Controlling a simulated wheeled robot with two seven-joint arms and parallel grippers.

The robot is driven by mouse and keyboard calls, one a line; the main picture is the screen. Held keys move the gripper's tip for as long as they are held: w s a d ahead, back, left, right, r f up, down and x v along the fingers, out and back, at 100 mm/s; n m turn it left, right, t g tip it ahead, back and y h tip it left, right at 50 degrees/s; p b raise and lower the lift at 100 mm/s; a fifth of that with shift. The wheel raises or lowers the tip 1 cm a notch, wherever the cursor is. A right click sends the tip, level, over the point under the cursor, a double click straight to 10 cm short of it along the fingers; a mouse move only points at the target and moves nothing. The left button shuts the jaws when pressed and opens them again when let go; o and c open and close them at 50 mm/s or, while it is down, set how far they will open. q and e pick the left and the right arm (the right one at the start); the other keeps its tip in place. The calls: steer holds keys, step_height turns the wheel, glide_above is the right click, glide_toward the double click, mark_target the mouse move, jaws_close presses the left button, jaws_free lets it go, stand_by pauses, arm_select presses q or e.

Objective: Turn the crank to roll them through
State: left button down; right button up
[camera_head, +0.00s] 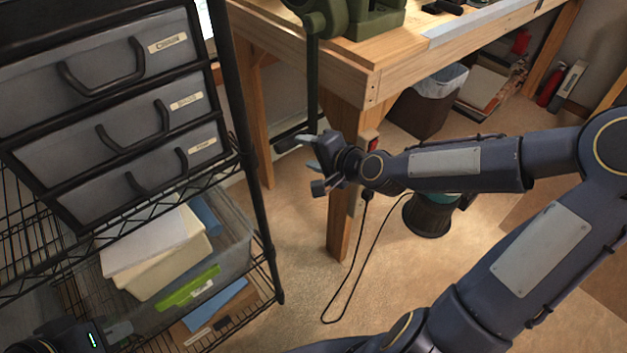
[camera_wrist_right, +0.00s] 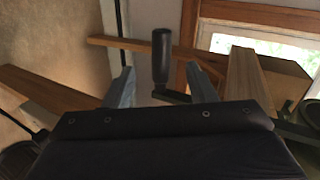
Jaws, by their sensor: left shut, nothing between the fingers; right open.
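The green machine (camera_head: 350,18) sits on the wooden workbench at the top of the head view. Its dark crank arm (camera_head: 312,80) hangs down past the bench edge, with a dark handle (camera_head: 290,139) at its lower end. My right gripper (camera_head: 308,163) is open just below the handle. In the right wrist view the handle (camera_wrist_right: 161,55) stands upright, lined up between the two fingers of the right gripper (camera_wrist_right: 161,90); I cannot tell whether they touch it. My left gripper (camera_head: 118,331) is shut and empty at the bottom left corner, mostly cut off. The rollers are out of view.
A shelf rack with grey drawers (camera_head: 95,85) and a clear bin (camera_head: 235,250) stands at left. The bench leg (camera_head: 343,225) is close to my right gripper. A thin cable (camera_head: 345,290) hangs to the floor. A waste bin (camera_head: 425,105) is under the bench.

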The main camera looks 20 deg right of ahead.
mark_target(291, 142)
steer(key=shift+m+t, duration=0.6)
steer(key=shift+m, duration=0.2)
steer(key=w+f+b, duration=0.1)
steer(key=w+b, duration=0.1)
steer(key=w, duration=0.1)
steer(key=w+f+b, duration=0.1)
steer(key=shift+w+f+b, duration=0.15)
steer(key=shift+f+b, duration=0.15)
steer(key=shift+b, duration=0.05)
arm_select(q)
steer(key=shift+f, duration=2.4)
arm_select(e)
steer(key=shift+x, duration=2.75)
steer(key=shift+r, duration=0.2)
